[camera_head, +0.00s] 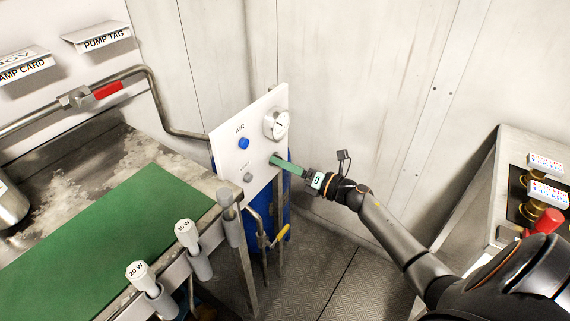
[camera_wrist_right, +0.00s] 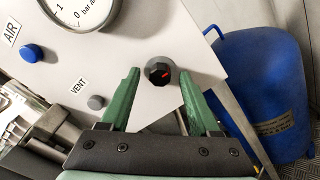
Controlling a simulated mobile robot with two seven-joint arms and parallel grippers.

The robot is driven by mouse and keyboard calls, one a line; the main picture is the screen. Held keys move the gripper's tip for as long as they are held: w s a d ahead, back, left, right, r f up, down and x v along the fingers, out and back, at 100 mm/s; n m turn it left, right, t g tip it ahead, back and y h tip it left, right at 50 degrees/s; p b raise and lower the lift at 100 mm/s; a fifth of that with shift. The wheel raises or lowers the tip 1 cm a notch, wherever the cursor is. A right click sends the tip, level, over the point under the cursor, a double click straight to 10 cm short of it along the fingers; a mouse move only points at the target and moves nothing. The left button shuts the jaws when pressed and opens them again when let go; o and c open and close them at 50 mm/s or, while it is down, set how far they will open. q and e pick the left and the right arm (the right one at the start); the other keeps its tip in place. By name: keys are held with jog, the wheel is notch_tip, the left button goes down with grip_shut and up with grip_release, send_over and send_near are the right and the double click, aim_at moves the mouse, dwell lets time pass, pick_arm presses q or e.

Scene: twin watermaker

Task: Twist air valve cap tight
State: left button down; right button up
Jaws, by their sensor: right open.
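A white panel (camera_head: 250,128) carries a blue button (camera_head: 243,143) under the AIR label, which also shows in the wrist view (camera_wrist_right: 32,53). A black faceted knob with a red mark (camera_wrist_right: 158,71) sits on the panel below the gauge. In the head view my gripper hides this knob. My right gripper (camera_head: 275,160) is open, its green fingers pointing at the panel. In the wrist view its fingertips stand on either side of the black knob, with gaps; I cannot tell how near in depth. My left gripper is not in view.
A round gauge (camera_head: 276,124) and a grey VENT button (camera_wrist_right: 96,102) are on the panel. A blue tank (camera_wrist_right: 262,90) stands behind it. A bench with a green mat (camera_head: 130,235) is at the left; a unit with a red knob (camera_head: 549,221) at the right.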

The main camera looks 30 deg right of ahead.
jog(key=shift+c, duration=0.2)
grip_shut()
dwell(0.4)
